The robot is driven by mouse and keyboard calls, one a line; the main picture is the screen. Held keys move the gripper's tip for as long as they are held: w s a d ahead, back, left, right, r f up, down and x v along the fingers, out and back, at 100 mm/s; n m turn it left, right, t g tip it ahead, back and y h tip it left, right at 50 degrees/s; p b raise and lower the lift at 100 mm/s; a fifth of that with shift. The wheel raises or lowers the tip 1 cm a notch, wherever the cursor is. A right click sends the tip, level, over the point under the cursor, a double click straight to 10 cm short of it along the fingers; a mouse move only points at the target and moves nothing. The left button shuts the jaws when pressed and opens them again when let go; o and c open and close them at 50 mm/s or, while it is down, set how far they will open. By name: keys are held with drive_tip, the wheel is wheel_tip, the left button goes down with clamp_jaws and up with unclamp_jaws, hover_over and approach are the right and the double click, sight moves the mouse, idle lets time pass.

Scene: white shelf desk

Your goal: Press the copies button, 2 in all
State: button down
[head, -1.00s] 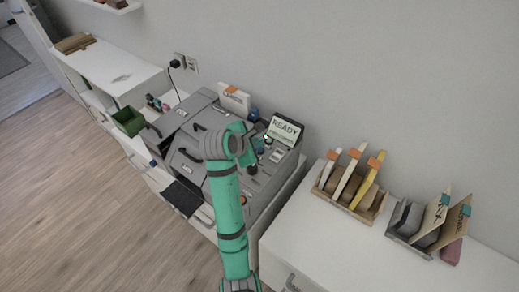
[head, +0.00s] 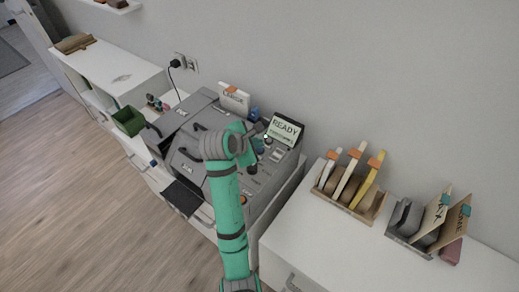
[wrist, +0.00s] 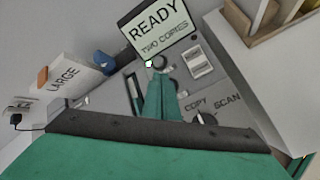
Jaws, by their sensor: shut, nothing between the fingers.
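The grey copier (head: 215,140) stands on the low white unit. Its tilted display (head: 284,130) reads READY; in the wrist view the display (wrist: 158,30) reads READY and TWO COPIES. My gripper (wrist: 155,82) is shut and empty, its green fingers over the control panel, pointing toward a dark round control (wrist: 164,62) below the display. A small green light (wrist: 149,64) shows beside it. I cannot tell whether the fingertips touch the panel, and no label marks the copies button.
A selector knob (wrist: 206,117) sits between the words COPY and SCAN. A white switch (wrist: 196,63) lies right of the fingers. A box marked LARGE (wrist: 66,82) stands at left. A wooden rack (head: 349,196) stands on the right-hand desk.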

drive_tip(key=shift+d+f, duration=0.1)
idle(0.3)
drive_tip(key=shift+w+f, duration=0.15)
drive_tip(key=shift+f, duration=0.2)
